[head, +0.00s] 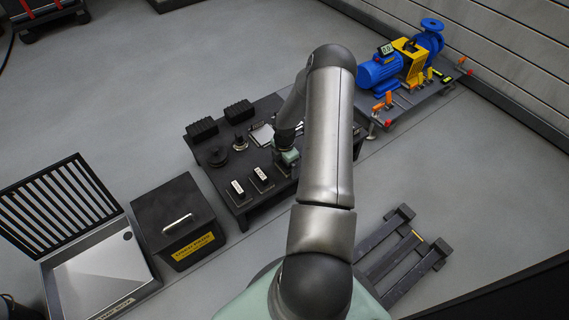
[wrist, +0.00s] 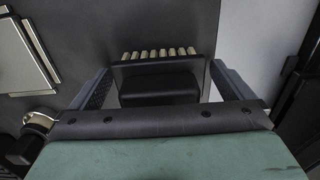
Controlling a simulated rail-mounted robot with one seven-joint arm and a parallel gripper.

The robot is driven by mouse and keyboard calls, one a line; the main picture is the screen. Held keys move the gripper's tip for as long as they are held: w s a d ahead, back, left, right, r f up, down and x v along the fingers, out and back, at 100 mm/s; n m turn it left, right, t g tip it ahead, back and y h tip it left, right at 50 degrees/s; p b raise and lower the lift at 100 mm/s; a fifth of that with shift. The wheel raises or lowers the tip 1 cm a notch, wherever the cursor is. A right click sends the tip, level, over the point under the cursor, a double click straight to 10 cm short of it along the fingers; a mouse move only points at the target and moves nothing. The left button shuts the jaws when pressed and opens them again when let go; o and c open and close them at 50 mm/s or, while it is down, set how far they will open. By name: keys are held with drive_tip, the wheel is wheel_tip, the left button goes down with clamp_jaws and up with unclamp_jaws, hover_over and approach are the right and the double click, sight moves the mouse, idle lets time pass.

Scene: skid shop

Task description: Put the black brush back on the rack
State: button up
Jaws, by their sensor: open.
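In the wrist view, a black block-shaped thing with a row of short tan tufts (wrist: 158,53) lies between my fingers; it looks like the black brush (wrist: 160,88). My gripper (wrist: 161,72) is open, with one finger on each side of it and visible gaps to the black body. In the head view my gripper is low over the dark bench, mostly hidden by my arm, and the brush cannot be made out there. A dark low frame with a yellow bar (head: 405,255) lies on the floor at the right; I cannot tell whether it is the rack.
The dark bench (head: 241,208) holds two black ribbed blocks (head: 202,130), two white-labelled blocks (head: 238,188) and metal plates (head: 262,134). A blue pump (head: 380,70) stands behind right.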

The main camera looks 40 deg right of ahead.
wheel_tip(320, 180, up, 12)
drive_tip(key=p, duration=0.4)
drive_tip(key=shift+a+f, duration=0.1)
drive_tip(key=shift+f, duration=0.1)
drive_tip(key=s+a+r+m+h, duration=0.1)
drive_tip(key=s+a+r+m, duration=0.25)
drive_tip(key=a+r, duration=0.6)
drive_tip(key=s+a+r+m+h, duration=0.1)
drive_tip(key=s+a+r+m, duration=0.35)
drive_tip(key=r, duration=0.75)
drive_tip(key=s+a+r+m+y, duration=0.1)
drive_tip(key=s+a+r+m, duration=0.2)
drive_tip(key=s+a, duration=0.3)
drive_tip(key=s+a+r+m+y, duration=0.1)
drive_tip(key=s+a+r+m, duration=0.3)
drive_tip(key=s+a+m, duration=0.2)
drive_tip(key=shift+s+a+r+g, duration=0.3)
drive_tip(key=shift+s+a, duration=0.15)
drive_tip(key=shift+a, duration=0.65)
